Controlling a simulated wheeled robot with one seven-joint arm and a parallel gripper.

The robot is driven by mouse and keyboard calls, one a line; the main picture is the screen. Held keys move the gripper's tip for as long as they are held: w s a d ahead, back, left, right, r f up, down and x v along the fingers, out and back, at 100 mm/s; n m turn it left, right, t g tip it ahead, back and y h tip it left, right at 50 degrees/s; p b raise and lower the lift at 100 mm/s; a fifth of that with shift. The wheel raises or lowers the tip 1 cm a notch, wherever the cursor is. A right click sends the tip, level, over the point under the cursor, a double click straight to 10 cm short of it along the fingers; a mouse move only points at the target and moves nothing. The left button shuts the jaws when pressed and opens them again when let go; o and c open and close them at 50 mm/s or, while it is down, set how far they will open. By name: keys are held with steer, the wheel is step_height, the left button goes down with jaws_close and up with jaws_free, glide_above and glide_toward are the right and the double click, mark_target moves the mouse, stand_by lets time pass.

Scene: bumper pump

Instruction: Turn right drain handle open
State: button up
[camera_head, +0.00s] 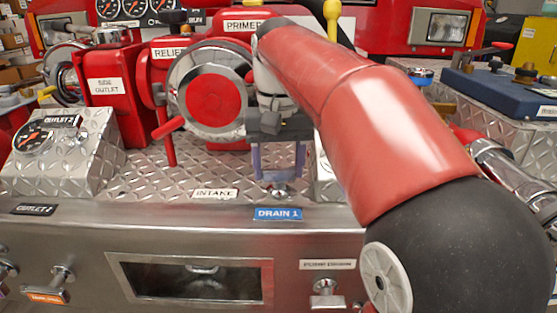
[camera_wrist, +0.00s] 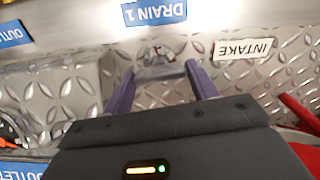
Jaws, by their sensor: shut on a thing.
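A small silver drain handle (camera_wrist: 160,70) stands on the diamond plate beside the blue DRAIN 1 label in the wrist view. In the head view the handle (camera_head: 282,192) shows just above the same label (camera_head: 278,213), partly hidden by my fingers. My gripper (camera_wrist: 161,76) has its two purple fingers on either side of the handle and is shut on it. In the head view my gripper (camera_head: 279,178) reaches down from above. How far the handle is turned is hard to tell.
The red intake body with its round cap (camera_head: 213,102) stands close left of my gripper, with a red lever (camera_head: 168,135) beside it. The INTAKE label (camera_head: 214,194) lies on the plate. The steel front panel (camera_head: 90,235) drops away below. My arm hides much of the right side.

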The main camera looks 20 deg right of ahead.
steer(key=n+p, duration=0.2)
steer(key=n, duration=0.1)
steer(key=shift+r, duration=0.2)
steer(key=n+p, duration=0.2)
steer(key=n, duration=0.3)
steer(key=shift+p, duration=0.3)
steer(key=n, duration=0.4)
steer(key=shift+f, duration=0.15)
steer(key=shift+n, duration=2.2)
steer(key=o, duration=1)
